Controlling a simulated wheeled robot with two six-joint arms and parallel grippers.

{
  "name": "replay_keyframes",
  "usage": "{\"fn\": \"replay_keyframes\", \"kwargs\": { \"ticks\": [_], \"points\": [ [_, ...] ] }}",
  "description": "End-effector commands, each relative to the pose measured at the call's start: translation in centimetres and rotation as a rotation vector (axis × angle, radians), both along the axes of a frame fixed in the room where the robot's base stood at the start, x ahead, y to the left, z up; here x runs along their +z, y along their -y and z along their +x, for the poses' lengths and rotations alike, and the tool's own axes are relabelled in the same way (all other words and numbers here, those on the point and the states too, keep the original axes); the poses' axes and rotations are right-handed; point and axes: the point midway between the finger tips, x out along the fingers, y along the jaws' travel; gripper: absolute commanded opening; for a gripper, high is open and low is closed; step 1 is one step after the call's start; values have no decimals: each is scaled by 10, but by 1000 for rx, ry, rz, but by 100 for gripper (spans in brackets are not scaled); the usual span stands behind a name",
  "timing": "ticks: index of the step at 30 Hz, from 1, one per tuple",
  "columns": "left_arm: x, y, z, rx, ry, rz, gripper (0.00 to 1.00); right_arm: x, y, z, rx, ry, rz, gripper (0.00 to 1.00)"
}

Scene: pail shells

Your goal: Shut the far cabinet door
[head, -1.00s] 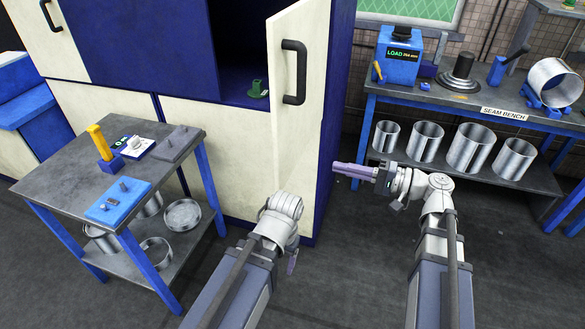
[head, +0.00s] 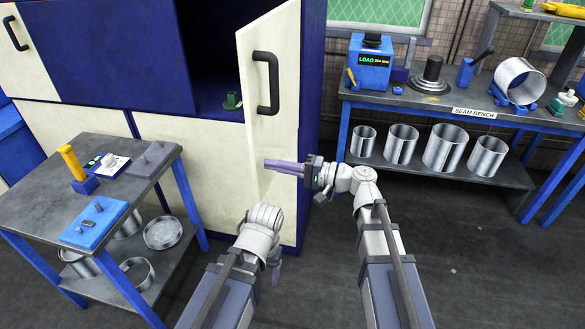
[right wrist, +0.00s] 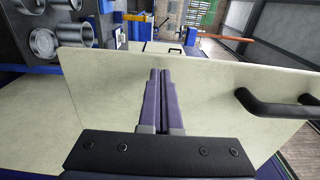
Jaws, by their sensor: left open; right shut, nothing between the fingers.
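The far cabinet door (head: 272,135) is a cream panel with a black bar handle (head: 266,84). It stands ajar, and the dark cabinet inside shows to its left. My right gripper (head: 268,163) is shut and empty, its purple fingers in front of the lower part of the door. In the right wrist view the shut fingers (right wrist: 160,75) point at the door panel (right wrist: 205,90), with the handle (right wrist: 275,105) to their right. I cannot tell whether they touch it. My left gripper (head: 275,272) hangs low in front of the cabinet, clear of the door, its fingers mostly hidden by its wrist.
A small green item (head: 232,101) sits inside the cabinet. A grey cart (head: 60,190) with tools and metal rings stands at the left. The seam bench (head: 450,112) with several metal cylinders is at the right. Dark floor is free between them.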

Motion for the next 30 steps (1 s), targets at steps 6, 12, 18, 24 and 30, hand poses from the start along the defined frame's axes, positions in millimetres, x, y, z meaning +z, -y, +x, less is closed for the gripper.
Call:
{"fn": "replay_keyframes", "kwargs": {
  "ticks": [6, 12, 18, 24, 30],
  "points": [
    [0, 0, 0, 0, 0, 0, 74, 0, -13, 5, 0, 0, 0, 0],
    [0, 0, 0, 0, 0, 0, 74, 0, -14, 5, 0, 0, 0, 0],
    [0, 0, 0, 0, 0, 0, 74, 0, -15, 5, -2, 0, 0, 0],
    [0, 0, 0, 0, 0, 0, 74, 0, -30, 6, -36, 0, 0, 0],
    [0, 0, 0, 0, 0, 0, 74, 0, -68, 14, -139, 0, 0, 0]
  ]
}}
